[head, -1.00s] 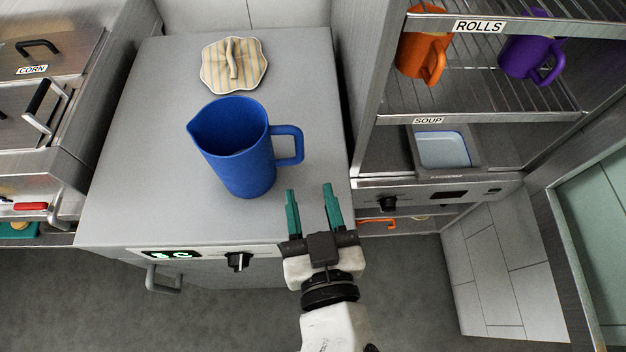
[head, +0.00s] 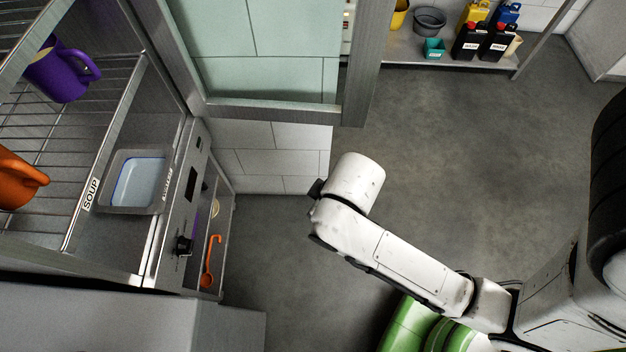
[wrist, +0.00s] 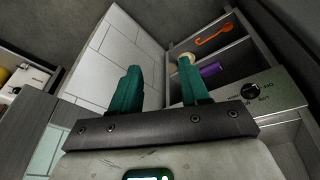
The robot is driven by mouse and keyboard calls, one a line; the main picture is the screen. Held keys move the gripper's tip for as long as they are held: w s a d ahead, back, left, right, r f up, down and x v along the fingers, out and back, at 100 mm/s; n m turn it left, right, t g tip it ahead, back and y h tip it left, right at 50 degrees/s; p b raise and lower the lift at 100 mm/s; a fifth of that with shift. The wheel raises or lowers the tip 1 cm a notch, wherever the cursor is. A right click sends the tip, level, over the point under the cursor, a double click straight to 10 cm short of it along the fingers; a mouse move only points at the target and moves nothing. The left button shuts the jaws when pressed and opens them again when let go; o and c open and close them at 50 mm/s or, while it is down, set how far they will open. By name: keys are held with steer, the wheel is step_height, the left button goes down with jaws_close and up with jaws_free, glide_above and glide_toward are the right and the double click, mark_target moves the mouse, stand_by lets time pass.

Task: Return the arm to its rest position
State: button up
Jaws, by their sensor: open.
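My gripper (wrist: 160,92) shows in the wrist view with its two green fingers apart and nothing between them. Beyond the fingers are a white tiled wall and an open shelf. In the head view my white arm reaches from the lower right toward the middle of the picture, over the grey floor. My gripper itself does not show in the head view.
The soup unit (head: 190,220) stands at left, with an orange ladle (head: 210,262) on its lower shelf. An orange mug (head: 18,180) and a purple mug (head: 62,75) sit on the rack. Bottles (head: 485,40) stand on a far shelf. The floor (head: 480,150) is clear.

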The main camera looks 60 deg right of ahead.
steer(key=s, duration=0.1)
steer(key=s+d+g, duration=0.1)
steer(key=s, duration=0.1)
steer(key=s+d+f+g, duration=0.1)
steer(key=s, duration=0.1)
steer(key=shift+d+f+m+y, duration=0.1)
steer(key=shift+m+y, duration=0.2)
